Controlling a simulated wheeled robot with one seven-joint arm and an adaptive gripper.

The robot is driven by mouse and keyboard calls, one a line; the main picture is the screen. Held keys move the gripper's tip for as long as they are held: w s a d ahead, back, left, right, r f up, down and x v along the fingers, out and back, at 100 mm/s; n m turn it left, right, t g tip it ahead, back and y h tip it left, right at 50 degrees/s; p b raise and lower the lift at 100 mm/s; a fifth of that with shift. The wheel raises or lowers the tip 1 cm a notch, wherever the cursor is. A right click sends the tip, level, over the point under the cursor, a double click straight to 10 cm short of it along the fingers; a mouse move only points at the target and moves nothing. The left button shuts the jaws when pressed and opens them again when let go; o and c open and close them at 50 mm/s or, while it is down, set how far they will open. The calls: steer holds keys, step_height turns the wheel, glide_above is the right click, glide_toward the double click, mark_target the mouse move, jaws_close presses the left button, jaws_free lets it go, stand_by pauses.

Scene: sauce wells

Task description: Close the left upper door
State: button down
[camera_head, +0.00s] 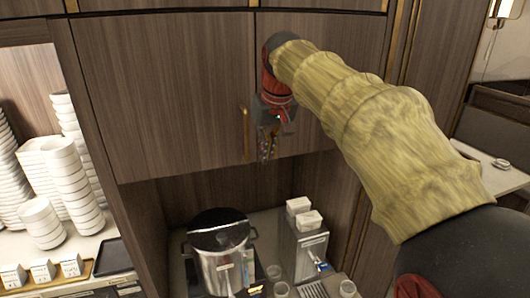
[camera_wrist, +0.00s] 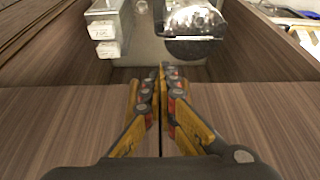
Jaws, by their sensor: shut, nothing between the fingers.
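The left upper door (camera_head: 170,85) is a brown wood-grain panel in the head view, with a slim gold handle (camera_head: 245,132) near its lower right edge. It looks flush with the right upper door (camera_head: 335,50), with a thin seam between them. My gripper (camera_head: 267,152) hangs in front of the doors, just right of that handle. In the wrist view its fingers (camera_wrist: 161,72) are together and empty, in line with the seam, with the left door not clearly told from the right one. Whether the fingers touch a door cannot be told. My arm covers part of the right door.
Below the doors is an open counter niche with a lidded steel pot (camera_head: 220,258), a metal dispenser (camera_head: 302,245) and several glasses. Stacked white bowls (camera_head: 65,165) fill a lit shelf at left. A pale table (camera_head: 500,178) stands at right.

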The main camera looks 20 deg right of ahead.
steer(key=shift+w+r+v, duration=0.3)
steer(key=shift+w+v, duration=0.45)
steer(key=shift+v, duration=3.65)
step_height(320, 180, down, 12)
steer(key=b, duration=0.2)
steer(key=s+a+f+b, duration=0.1)
steer(key=s+f+b, duration=0.7)
steer(key=f, duration=0.6)
steer(key=s+a+f+b, duration=0.1)
steer(key=s+f+b, duration=0.7)
steer(key=f, duration=0.6)
steer(key=s+a+f+t+b, duration=0.1)
steer(key=s+a+f+b, duration=0.1)
steer(key=s+f+b, duration=0.6)
step_height(320, 180, down, 7)
steer(key=s, duration=0.2)
steer(key=shift+s+r, duration=0.15)
steer(key=shift+s, duration=0.2)
